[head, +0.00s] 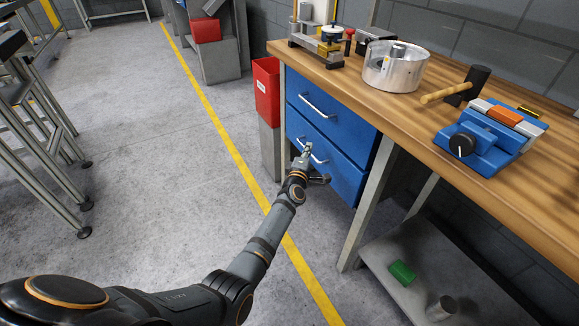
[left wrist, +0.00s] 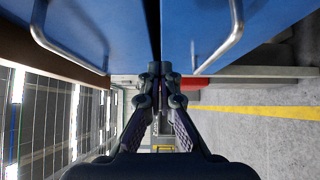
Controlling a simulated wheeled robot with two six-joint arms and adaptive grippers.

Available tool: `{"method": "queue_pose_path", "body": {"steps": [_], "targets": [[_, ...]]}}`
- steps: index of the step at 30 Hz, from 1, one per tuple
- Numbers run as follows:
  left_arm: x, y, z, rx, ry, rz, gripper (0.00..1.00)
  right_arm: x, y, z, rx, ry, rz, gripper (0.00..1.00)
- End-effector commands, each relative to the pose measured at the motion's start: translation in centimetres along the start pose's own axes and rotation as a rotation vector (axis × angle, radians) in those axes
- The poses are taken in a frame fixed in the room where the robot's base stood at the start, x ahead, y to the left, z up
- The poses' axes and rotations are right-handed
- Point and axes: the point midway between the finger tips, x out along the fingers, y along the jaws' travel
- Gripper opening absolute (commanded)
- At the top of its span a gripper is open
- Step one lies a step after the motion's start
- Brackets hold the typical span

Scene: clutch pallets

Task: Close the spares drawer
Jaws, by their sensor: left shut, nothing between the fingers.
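A blue drawer unit hangs under the wooden workbench. Its upper drawer (head: 338,117) and lower drawer (head: 337,171) each have a silver bar handle. I see no label saying which is the spares drawer, and cannot tell how far either stands out. My left gripper (head: 307,150) is shut and empty, in front of the lower drawer beside its handle. In the left wrist view, my shut left gripper (left wrist: 160,72) is at the dark gap between two blue fronts, with a handle on each side. Whether it touches a front is unclear. My right gripper is out of view.
A red bin (head: 266,92) stands left of the drawers. A low shelf (head: 380,260) carries a green block (head: 401,273).

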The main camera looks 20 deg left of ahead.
Motion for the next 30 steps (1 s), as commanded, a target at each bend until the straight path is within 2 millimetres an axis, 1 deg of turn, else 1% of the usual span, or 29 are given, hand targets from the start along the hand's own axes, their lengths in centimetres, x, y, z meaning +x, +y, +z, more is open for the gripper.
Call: {"method": "queue_pose_path", "body": {"steps": [1,2,6,9,12,16,25,26,28,29,30], "targets": [[-0.8,0.4,0.1,-0.002,0.0,-0.002,0.0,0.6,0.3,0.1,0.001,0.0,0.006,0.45],[-1.3,0.4,0.1,-0.002,0.0,-0.002,0.0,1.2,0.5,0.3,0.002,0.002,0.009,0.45],[-4.2,0.3,0.0,-0.001,0.001,-0.002,0.0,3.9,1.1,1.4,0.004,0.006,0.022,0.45],[-6.3,0.2,-0.1,0.0,0.002,-0.003,0.0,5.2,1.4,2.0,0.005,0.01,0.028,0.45],[-7.6,0.0,0.0,-0.001,0.001,-0.002,0.0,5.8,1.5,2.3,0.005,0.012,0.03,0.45],[-8.4,0.0,0.0,0.0,0.001,-0.001,0.0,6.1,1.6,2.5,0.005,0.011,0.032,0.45],[-8.6,-0.2,0.0,0.007,-0.002,-0.005,0.0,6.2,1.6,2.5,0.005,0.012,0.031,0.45],[-8.8,-0.6,0.0,0.02,-0.009,-0.014,0.0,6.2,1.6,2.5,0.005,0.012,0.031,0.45],[-9.7,-2.6,0.3,0.096,-0.049,-0.063,0.0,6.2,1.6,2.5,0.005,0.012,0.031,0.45],[-10.5,-4.0,0.5,0.148,-0.078,-0.097,0.0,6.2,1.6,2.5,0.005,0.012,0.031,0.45],[-11.8,-6.3,0.7,0.234,-0.128,-0.155,0.0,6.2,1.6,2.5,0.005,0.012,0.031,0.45]]}}
